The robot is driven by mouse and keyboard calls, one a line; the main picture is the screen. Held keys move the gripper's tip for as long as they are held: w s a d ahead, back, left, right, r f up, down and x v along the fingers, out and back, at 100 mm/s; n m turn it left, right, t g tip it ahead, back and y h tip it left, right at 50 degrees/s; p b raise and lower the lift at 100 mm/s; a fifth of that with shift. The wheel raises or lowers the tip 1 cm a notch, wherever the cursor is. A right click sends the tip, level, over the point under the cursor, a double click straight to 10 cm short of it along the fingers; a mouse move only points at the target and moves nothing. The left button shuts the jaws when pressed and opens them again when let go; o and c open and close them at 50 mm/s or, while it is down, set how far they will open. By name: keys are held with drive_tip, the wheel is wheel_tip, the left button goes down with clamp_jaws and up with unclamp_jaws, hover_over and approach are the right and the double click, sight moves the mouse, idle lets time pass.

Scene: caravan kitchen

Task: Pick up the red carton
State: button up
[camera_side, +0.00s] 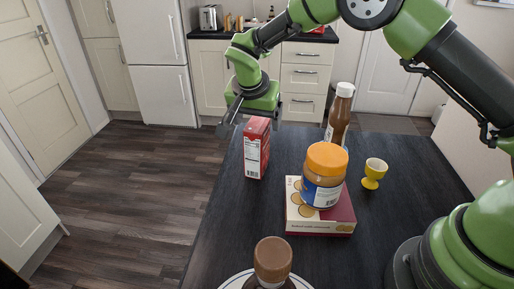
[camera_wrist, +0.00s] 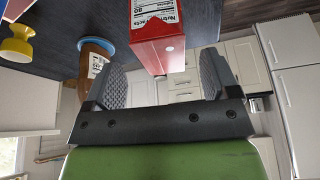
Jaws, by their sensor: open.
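The red carton (camera_side: 257,148) stands upright near the far left edge of the dark table (camera_side: 245,235). It has a white nutrition panel on one face. In the wrist view the red carton (camera_wrist: 157,38) shows at the top centre, ahead of the gap between the fingers. My gripper (camera_side: 230,122) is above and to the left of the carton in the side view, near its top. In the wrist view my gripper (camera_wrist: 160,85) has its two grey ridged fingers wide apart with nothing between them. I cannot tell whether a finger touches the carton.
A brown sauce bottle (camera_side: 339,112) stands behind and right of the carton. A jar with an orange lid (camera_side: 325,172) stands on a flat biscuit box (camera_side: 320,224). A yellow egg cup (camera_side: 374,172) is at right.

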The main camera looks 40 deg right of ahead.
sight(257, 125)
drive_tip(key=x, duration=0.5)
drive_tip(key=shift+w+a+f, duration=0.1)
drive_tip(key=shift+a+f, duration=0.05)
drive_tip(key=shift+a, duration=0.05)
drive_tip(key=c, duration=1.4)
